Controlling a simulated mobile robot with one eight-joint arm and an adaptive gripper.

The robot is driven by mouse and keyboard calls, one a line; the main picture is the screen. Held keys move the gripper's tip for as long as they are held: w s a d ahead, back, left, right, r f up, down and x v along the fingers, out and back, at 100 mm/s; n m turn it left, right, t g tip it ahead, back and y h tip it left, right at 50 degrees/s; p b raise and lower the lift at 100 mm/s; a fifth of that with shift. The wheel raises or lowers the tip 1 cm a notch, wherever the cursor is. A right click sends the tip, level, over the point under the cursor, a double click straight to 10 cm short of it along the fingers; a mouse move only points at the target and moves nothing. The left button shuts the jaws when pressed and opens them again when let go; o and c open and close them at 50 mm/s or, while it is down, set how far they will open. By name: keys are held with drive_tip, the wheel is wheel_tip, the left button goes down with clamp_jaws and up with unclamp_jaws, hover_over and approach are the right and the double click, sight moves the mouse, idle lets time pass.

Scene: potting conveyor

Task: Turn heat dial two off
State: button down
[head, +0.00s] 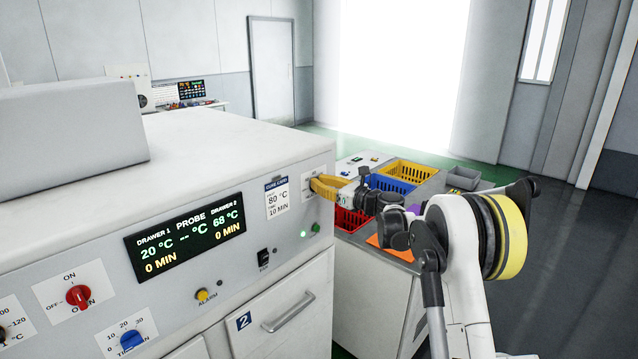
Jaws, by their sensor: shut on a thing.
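My gripper (326,186), with yellow fingers, is at the right end of the white oven's front panel. It is shut on a dial at a small white plate (307,172), right of the cure card. The fingers hide the dial itself, so its pointer and marks cannot be read. The black display (187,238) reads 20 °C for drawer 1 and 68 °C for drawer 2, with 0 MIN under each.
The panel also has a red ON/OFF oven dial (78,295), a blue timer dial (131,340), a yellow alarm button (202,295) and a black switch (264,258). Drawer 2's handle (289,312) is below. A bench with a yellow crate (409,171) and blue crate (389,184) stands behind my arm.

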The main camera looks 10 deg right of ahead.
drive_tip(key=n+b, duration=0.1)
drive_tip(key=n, duration=0.4)
drive_tip(key=a+f+n+b, duration=0.1)
drive_tip(key=n, duration=0.5)
drive_tip(key=s+f+n+b, duration=0.1)
drive_tip(key=n, duration=0.5)
drive_tip(key=shift+a+b, duration=0.3)
drive_tip(key=shift+b, duration=0.05)
drive_tip(key=shift+n, duration=0.4)
drive_tip(key=c, duration=1.5)
unclamp_jaws()
drive_tip(key=shift+o, duration=0.2)
